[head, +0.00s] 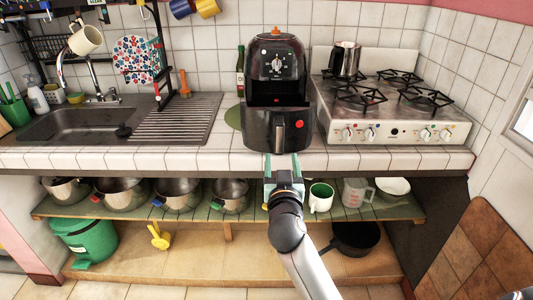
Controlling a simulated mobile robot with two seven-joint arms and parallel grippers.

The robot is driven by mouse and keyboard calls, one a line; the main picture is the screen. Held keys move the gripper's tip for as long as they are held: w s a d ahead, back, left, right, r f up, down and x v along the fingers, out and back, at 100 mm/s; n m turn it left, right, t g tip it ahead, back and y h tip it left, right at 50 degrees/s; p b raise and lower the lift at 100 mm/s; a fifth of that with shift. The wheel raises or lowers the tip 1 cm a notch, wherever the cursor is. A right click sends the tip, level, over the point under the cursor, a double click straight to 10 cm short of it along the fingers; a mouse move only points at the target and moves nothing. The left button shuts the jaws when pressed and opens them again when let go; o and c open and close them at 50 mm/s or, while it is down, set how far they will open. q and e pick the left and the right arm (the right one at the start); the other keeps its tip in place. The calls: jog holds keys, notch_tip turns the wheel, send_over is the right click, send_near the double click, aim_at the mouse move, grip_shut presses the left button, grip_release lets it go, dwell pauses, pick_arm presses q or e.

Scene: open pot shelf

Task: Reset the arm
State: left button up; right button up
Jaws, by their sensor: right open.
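My right arm reaches up from the bottom of the head view, and its gripper (283,165) is just in front of the counter edge. Its two greenish fingers are spread apart with nothing seen between them. Directly beyond the fingers a black air fryer (278,92) stands on the counter (210,158). The fryer has a dial, an orange knob on top and a front handle (279,137). I cannot tell whether the fingertips touch the counter edge; they look apart from the fryer handle. My left gripper is not in view.
Below the counter an open shelf (130,208) holds several pots, a green mug (320,197), a measuring cup (356,193) and a white bowl (392,189). A black pan (355,238) and green bin (86,241) are lower. A gas stove (392,128) stands right, a sink (70,124) left.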

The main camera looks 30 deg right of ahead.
jog(key=s+a+f+n+g+y+p, duration=0.1)
jog(key=s+a+f+n+y, duration=0.25)
jog(key=f, duration=0.55)
jog(key=s+a+f+n+g+y+p, duration=0.15)
jog(key=s+a+f+y, duration=0.3)
jog(key=f, duration=0.45)
jog(key=s+a+f+n+g+y+p, duration=0.1)
jog(key=s+a+f, duration=0.3)
jog(key=s, duration=0.5)
jog(key=s+a+f+n+g+y+p, duration=0.1)
jog(key=s+a+f+n+g+y, duration=0.1)
jog(key=s+f, duration=0.5)
jog(key=shift+s+a+g, duration=0.45)
jog(key=shift+s+a, duration=0.4)
jog(key=shift+a, duration=0.1)
jog(key=shift+f, duration=0.1)
